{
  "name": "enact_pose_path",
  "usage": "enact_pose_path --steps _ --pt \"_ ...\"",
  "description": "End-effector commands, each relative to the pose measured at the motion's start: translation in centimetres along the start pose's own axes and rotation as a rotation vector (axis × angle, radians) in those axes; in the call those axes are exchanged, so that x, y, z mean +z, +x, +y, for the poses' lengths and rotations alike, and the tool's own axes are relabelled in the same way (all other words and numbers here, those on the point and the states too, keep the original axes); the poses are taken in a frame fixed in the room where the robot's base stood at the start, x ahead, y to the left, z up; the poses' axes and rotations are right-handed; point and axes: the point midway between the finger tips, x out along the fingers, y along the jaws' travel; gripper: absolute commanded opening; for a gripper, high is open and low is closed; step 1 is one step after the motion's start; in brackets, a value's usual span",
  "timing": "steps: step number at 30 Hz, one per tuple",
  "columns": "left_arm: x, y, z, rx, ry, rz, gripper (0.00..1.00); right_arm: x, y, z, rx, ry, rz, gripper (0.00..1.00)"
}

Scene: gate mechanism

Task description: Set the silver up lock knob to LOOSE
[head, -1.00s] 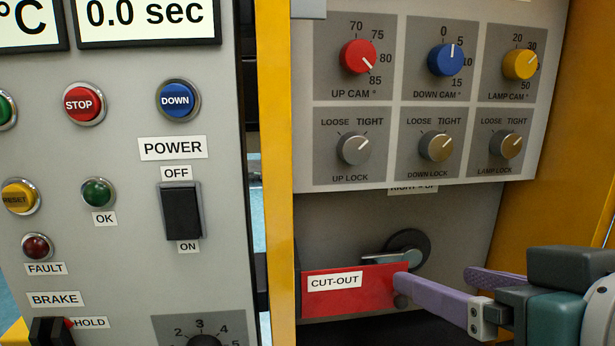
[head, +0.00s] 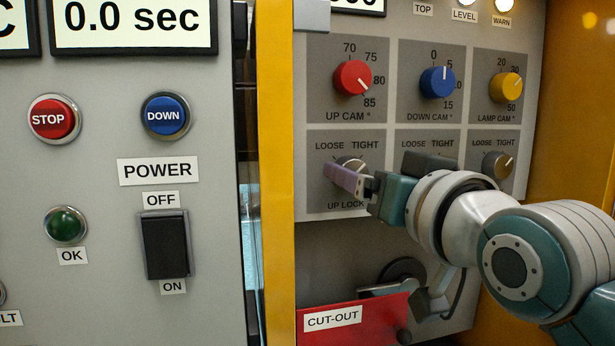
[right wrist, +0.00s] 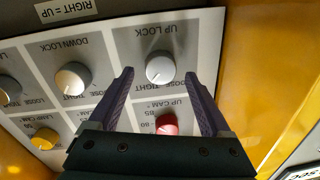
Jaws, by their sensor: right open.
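The silver UP LOCK knob (head: 352,161) is on the lower left plate of the panel, below the LOOSE and TIGHT labels. My fingers partly hide it in the head view. It also shows in the right wrist view (right wrist: 160,68), upside down, with its pointer seemingly toward the TIGHT side. My right gripper (right wrist: 159,77) is open, with one purple finger on each side of the knob and visible gaps between. In the head view the right gripper (head: 346,178) is in front of the UP LOCK plate. Whether it touches the knob cannot be told. My left gripper is not in view.
The red UP CAM knob (head: 352,77) is just above. The DOWN LOCK knob (right wrist: 72,78) is beside it, hidden by my gripper in the head view. A yellow post (head: 274,180) stands left of the panel.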

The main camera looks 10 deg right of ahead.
Motion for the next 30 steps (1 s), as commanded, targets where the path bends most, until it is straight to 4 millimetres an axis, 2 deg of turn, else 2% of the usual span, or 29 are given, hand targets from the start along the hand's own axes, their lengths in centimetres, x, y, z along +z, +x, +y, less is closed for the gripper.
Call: enact_pose_path --steps 4,13,30 --pt "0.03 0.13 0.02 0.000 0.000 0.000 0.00 -0.03 1.02 0.00 0.000 0.000 0.001 0.82" --pt "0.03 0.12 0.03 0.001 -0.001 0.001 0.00 -0.01 1.19 0.01 0.000 0.000 0.000 0.82" --pt "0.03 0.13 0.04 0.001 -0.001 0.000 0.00 0.00 1.16 0.01 0.000 0.000 0.000 0.18"
